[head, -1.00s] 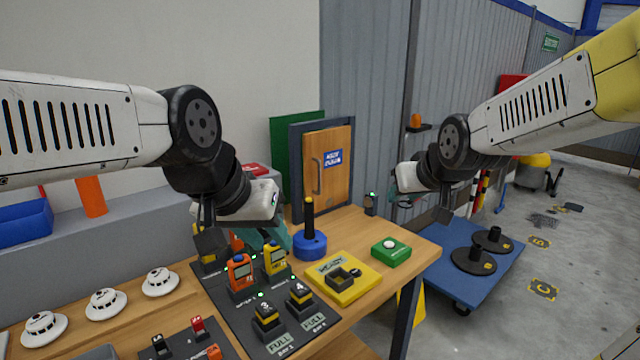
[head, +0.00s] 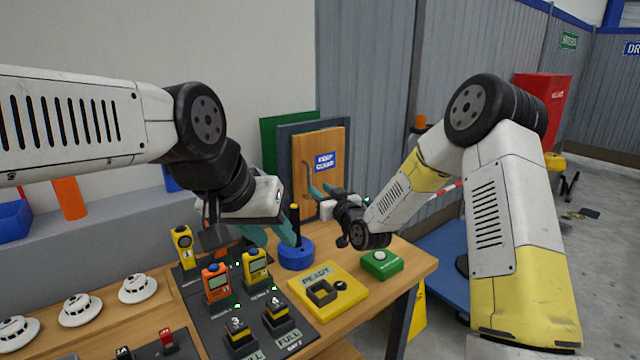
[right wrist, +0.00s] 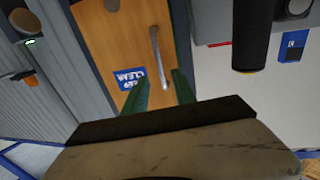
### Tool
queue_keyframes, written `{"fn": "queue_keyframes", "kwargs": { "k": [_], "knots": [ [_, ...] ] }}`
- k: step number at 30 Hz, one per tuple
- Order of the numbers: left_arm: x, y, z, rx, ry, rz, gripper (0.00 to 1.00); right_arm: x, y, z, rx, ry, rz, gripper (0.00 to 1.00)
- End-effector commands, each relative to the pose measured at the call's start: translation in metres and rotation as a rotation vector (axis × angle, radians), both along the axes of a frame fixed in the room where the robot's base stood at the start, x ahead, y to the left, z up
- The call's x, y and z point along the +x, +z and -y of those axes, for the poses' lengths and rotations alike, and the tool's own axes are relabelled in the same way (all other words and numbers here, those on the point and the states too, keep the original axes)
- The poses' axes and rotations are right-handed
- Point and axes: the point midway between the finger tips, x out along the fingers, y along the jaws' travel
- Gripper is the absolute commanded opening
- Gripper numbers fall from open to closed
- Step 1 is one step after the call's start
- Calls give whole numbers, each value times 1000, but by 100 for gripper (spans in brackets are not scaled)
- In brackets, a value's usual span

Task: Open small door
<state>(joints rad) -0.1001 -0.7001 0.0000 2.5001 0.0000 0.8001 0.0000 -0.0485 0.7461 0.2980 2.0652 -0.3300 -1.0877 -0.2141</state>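The small door (head: 334,183) is a wooden panel with a blue sign, in a dark frame at the back of the bench. It looks shut. Its metal handle (head: 306,172) is upright on the panel's left side. My right gripper (head: 321,189) is open in front of the door. In the right wrist view the door (right wrist: 105,40) is upside down, and the handle (right wrist: 158,60) shows ahead, between the lines of the two green fingers (right wrist: 159,90). I see no contact. My left gripper (head: 275,235) looks open and empty above the bench, left of the blue base.
A blue base (head: 296,256) with a black post stands close to both grippers. A yellow READY block (head: 330,297), a green button box (head: 381,267) and several handheld detectors (head: 216,283) cover the bench. A green panel (head: 270,140) stands behind the door frame.

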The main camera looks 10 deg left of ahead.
Motion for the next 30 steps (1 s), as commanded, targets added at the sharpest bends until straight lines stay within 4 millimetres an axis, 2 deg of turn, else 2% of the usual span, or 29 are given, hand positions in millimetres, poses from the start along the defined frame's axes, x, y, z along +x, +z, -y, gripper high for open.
{"fn": "queue_keyframes", "kwargs": {
  "k": [6,12,23,28,30],
  "knots": [
    [0,0,0,0,0,0,36,29,0,-21,0,2,0,32],
    [0,0,0,0,0,0,36,50,0,-34,0,0,0,32],
    [0,0,0,0,0,0,36,57,0,-38,-1,0,-2,32],
    [0,0,0,0,0,0,36,57,0,-38,-1,0,-2,3],
    [0,0,0,0,0,0,36,57,0,-38,-1,0,-2,0]
  ]
}}
